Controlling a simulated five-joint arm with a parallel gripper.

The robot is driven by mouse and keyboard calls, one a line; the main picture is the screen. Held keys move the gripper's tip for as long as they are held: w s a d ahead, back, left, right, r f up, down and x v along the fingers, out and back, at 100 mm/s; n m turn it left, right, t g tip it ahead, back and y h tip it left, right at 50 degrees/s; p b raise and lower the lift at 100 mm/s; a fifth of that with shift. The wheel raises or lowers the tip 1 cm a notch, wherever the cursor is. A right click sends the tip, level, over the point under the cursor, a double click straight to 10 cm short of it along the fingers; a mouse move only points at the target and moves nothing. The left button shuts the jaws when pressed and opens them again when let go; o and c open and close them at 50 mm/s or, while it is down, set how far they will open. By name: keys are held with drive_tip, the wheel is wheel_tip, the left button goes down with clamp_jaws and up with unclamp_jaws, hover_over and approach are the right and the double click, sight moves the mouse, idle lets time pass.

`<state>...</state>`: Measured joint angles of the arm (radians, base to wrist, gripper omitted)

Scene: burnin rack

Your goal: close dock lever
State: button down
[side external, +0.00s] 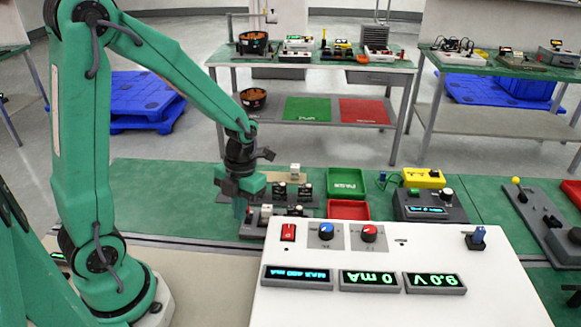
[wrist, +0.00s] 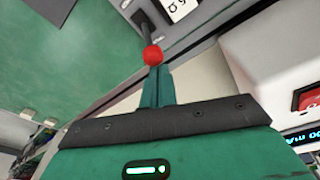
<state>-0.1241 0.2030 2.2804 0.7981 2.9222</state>
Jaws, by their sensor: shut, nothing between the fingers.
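The dock lever shows in the wrist view as a dark arm with a red ball knob (wrist: 153,55). It stands at a grey dock (wrist: 187,35) with a white label. My gripper (wrist: 157,70) is shut and empty, its fingertips right at the red knob in the picture; I cannot tell whether they touch. In the side external view my gripper (side external: 239,210) points down at the left end of a low grey dock unit (side external: 252,230). The red knob cannot be made out there, so the lever's angle is unclear.
A white supply panel (side external: 400,305) with knobs and lit displays fills the front. Behind it are a green tray (side external: 346,182), a red tray (side external: 348,209), a dark meter box (side external: 428,206) and a yellow box (side external: 423,177). The green mat (side external: 150,190) left of my gripper is clear.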

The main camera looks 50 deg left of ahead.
drive_tip(key=shift+w+a+r, duration=0.25)
drive_tip(key=shift+w+a, duration=0.15)
idle(0.8)
drive_tip(key=shift+w+a+r, duration=0.2)
drive_tip(key=shift+w+a, duration=0.2)
drive_tip(key=shift+w+a+r+g, duration=0.1)
drive_tip(key=shift+w+a+g, duration=0.4)
drive_tip(key=shift+g, duration=0.1)
drive_tip(key=shift+r, duration=0.3)
drive_tip(key=shift+d+r, duration=0.1)
drive_tip(key=shift+r, duration=0.4)
drive_tip(key=v, duration=0.7)
drive_tip(key=shift+r, duration=0.4)
